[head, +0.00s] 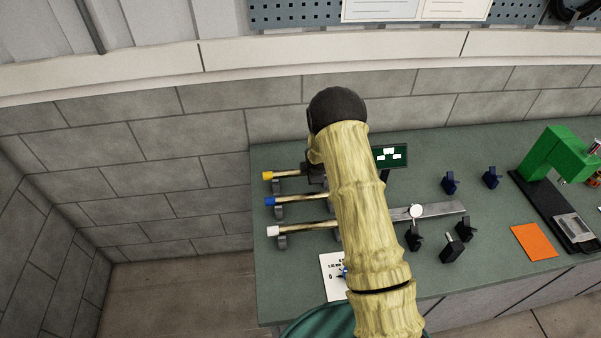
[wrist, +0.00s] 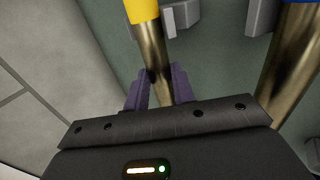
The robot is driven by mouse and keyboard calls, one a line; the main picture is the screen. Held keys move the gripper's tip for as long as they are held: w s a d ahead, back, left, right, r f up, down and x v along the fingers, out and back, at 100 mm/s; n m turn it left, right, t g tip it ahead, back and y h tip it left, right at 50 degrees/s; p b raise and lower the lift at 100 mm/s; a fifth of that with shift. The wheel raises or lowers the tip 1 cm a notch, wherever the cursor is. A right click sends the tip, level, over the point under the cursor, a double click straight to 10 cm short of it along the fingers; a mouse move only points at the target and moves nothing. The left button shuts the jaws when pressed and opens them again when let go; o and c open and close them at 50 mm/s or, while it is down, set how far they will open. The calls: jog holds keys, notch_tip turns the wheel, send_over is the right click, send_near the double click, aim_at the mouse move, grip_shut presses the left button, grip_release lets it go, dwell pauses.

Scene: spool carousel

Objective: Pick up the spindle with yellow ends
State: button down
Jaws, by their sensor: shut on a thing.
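The spindle with yellow ends (head: 285,174) lies at the back of a row of three on the green bench, its left yellow end at a grey support. In the wrist view its metal rod (wrist: 152,48) and one yellow end (wrist: 141,10) show. My gripper (wrist: 159,88) is shut on the rod, with a purple finger on either side. In the head view my gripper (head: 315,172) is a dark shape partly behind my arm. The spindle's right end is hidden by my arm. I cannot tell whether the spindle touches its supports.
A blue-ended spindle (head: 290,200) and a white-ended spindle (head: 295,229) lie parallel in front. A dial gauge (head: 416,211), several dark blocks (head: 453,251), an orange sheet (head: 534,242) and a green press (head: 550,155) stand to the right. A block wall (head: 210,190) runs behind and left.

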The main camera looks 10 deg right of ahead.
jog(key=shift+w+r, duration=0.15)
jog(key=shift+r, duration=0.15)
jog(key=shift+w+r, duration=0.1)
jog(key=shift+r, duration=0.1)
notch_tip(320, 180, up, 9)
jog(key=b, duration=0.3)
jog(key=shift+r, duration=0.2)
jog(key=shift+f, duration=0.1)
dwell(0.6)
